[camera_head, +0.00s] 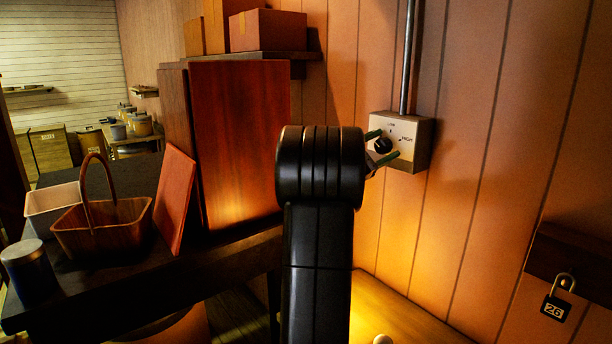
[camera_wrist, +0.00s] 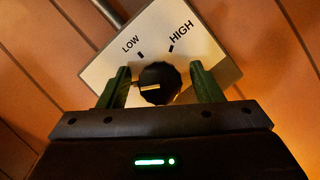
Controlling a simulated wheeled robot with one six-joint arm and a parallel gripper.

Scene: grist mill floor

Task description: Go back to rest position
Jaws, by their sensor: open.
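My gripper (camera_head: 381,146) is open in front of a wall-mounted control box (camera_head: 420,140). In the wrist view, my gripper's (camera_wrist: 163,88) green fingers stand on either side of a black dial knob (camera_wrist: 159,82). They look apart from the knob, though the depth of the gap is hard to tell. The control box's pale face (camera_wrist: 205,45) carries the words LOW and HIGH with a dark tick by each. The knob's light pointer line points to the left, to the LOW side. My black arm rises up the middle of the head view.
A dark bench (camera_head: 95,290) on the left holds a wooden basket (camera_head: 100,228), a white bin (camera_head: 45,205), a dark canister (camera_head: 30,272) and a leaning red board (camera_head: 174,197). Boxes (camera_head: 268,30) sit on a shelf. A padlock (camera_head: 556,303) hangs at right. The wall between looks clear.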

